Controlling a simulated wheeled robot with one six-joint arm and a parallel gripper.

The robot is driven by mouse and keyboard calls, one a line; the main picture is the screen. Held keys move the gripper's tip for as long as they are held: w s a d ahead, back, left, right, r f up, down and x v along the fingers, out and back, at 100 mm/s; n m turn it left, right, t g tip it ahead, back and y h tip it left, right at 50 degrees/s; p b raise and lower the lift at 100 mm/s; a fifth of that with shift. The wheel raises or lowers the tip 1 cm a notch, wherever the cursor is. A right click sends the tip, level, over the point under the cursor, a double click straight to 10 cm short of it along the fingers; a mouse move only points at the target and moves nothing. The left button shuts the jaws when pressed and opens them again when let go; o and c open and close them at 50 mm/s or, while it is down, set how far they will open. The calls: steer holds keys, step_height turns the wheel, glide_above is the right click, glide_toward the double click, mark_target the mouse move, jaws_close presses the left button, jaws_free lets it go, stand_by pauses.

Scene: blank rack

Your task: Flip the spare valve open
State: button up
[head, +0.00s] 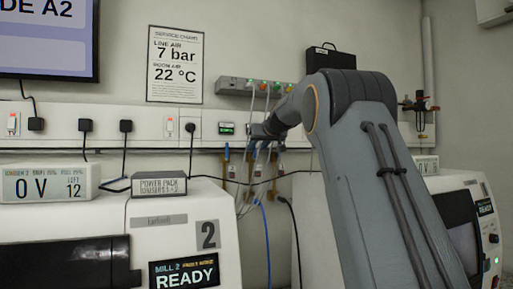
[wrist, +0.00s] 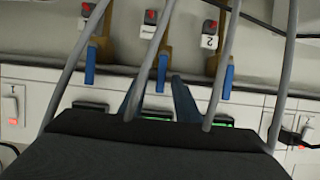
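Three valves with blue levers on brass bodies show in the wrist view: a left one (wrist: 90,66), a middle one (wrist: 162,70) and a right one (wrist: 227,82). Each lever lies roughly in line with its brass body. The right one has a tag (wrist: 209,41) reading 2; the other tags are unreadable, so I cannot tell which valve is the spare. My gripper (wrist: 160,78) is open and empty, its two dark fingers on either side of the middle lever in the picture. I cannot tell how near it is in depth. In the head view my gripper (head: 265,131) is at the valve row.
In the head view a grey strip with coloured lights (head: 236,87) is above the valves. Mill 2 (head: 165,218) stands at left, another machine (head: 468,207) at right.

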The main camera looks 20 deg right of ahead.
steer(key=b+v, duration=0.3)
steer(key=v, duration=0.4)
steer(key=shift+s+r, duration=0.2)
steer(key=shift+s, duration=0.15)
stand_by(0.5)
